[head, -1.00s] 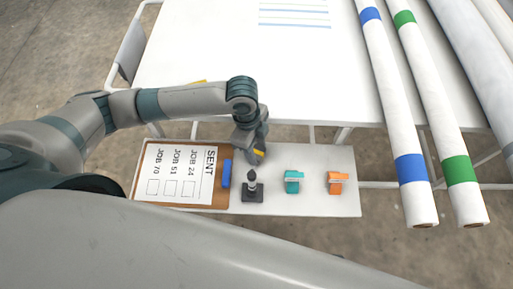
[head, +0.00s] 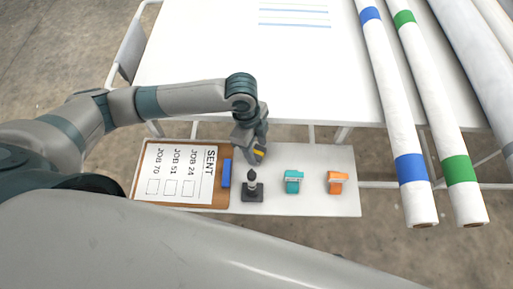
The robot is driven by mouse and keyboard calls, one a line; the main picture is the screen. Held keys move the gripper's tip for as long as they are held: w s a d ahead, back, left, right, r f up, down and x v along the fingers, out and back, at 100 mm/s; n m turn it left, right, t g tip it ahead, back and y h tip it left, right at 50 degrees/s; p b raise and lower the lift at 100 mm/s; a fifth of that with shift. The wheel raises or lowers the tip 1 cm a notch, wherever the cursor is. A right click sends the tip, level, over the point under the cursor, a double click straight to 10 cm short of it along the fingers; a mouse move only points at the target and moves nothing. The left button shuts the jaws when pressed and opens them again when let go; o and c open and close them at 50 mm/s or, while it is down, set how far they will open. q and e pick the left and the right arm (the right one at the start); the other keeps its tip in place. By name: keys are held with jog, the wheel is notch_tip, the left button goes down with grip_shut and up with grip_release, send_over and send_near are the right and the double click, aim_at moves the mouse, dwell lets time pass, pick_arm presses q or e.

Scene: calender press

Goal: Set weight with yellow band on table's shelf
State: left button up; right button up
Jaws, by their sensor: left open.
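My left gripper (head: 253,157) is open and reaches down over the back part of the white shelf (head: 310,207), which sits below the table's front edge. A small yellow patch (head: 259,153), which looks like the band of the weight, shows at its fingertips. The rest of the weight is hidden by the gripper, and I cannot tell whether the fingers touch it. The white table (head: 300,70) stands behind. My right gripper is not in view.
On the shelf are a clipboard (head: 137,180) with a job list, a blue block (head: 226,173), a dark stamp (head: 252,190), a teal item (head: 293,182) and an orange item (head: 337,183). Rolls with blue (head: 410,168) and green (head: 459,170) bands overhang the table at right.

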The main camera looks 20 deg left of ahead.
pick_arm(q)
notch_tip(320, 180, up, 11)
jog(key=a, duration=0.1)
jog(key=shift+a, duration=0.35)
jog(key=shift+w+r, duration=0.15)
dwell(0.6)
